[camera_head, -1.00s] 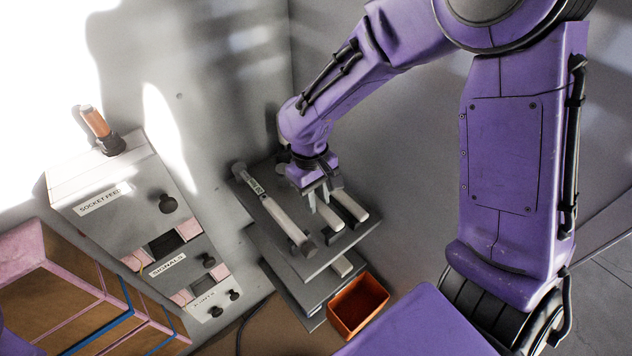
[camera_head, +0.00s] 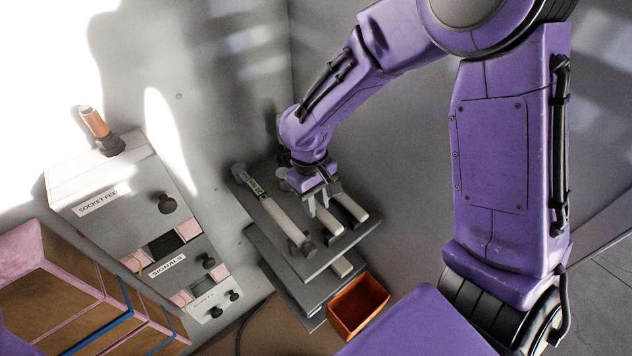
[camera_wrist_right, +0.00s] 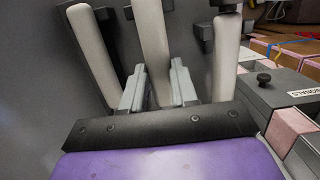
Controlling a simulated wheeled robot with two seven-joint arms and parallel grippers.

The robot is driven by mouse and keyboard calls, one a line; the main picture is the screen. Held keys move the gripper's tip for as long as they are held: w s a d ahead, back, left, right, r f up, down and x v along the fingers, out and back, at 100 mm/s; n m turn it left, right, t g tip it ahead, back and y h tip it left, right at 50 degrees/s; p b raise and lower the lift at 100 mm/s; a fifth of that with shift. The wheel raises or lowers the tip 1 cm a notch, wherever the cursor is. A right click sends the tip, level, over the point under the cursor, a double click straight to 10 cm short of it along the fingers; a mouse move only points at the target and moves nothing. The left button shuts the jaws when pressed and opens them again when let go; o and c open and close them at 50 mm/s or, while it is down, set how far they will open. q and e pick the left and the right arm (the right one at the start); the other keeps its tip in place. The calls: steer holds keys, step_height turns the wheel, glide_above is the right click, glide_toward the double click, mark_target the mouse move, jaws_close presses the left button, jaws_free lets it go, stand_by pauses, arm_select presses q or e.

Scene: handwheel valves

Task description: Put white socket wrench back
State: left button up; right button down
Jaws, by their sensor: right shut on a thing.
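My right gripper (camera_head: 318,196) is at the dark tool rack's upper shelf (camera_head: 310,265). Its fingers are shut on a white-handled tool, which I take to be the white socket wrench (camera_head: 329,219). In the right wrist view the wrench's pale handle (camera_wrist_right: 152,45) stands between the grey fingers (camera_wrist_right: 153,90). Its far end is hidden, and I cannot tell whether it rests on the rack. A second white handle (camera_head: 351,208) lies to its right, and a longer white-handled wrench (camera_head: 280,214) lies to its left. My left gripper is not in view.
An orange bin (camera_head: 358,306) stands beside the rack. A labelled panel with dark knobs (camera_head: 167,204) is to the left, with pink-and-brown boxes (camera_head: 75,285) in front. Grey walls close in behind the rack.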

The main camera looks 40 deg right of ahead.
steer(key=shift+f, duration=0.25)
steer(key=shift+c, duration=1.6)
jaws_free()
steer(key=shift+w+r, duration=0.25)
steer(key=shift+r, duration=1.25)
steer(key=shift+w+r, duration=0.2)
steer(key=shift+r, duration=1.3)
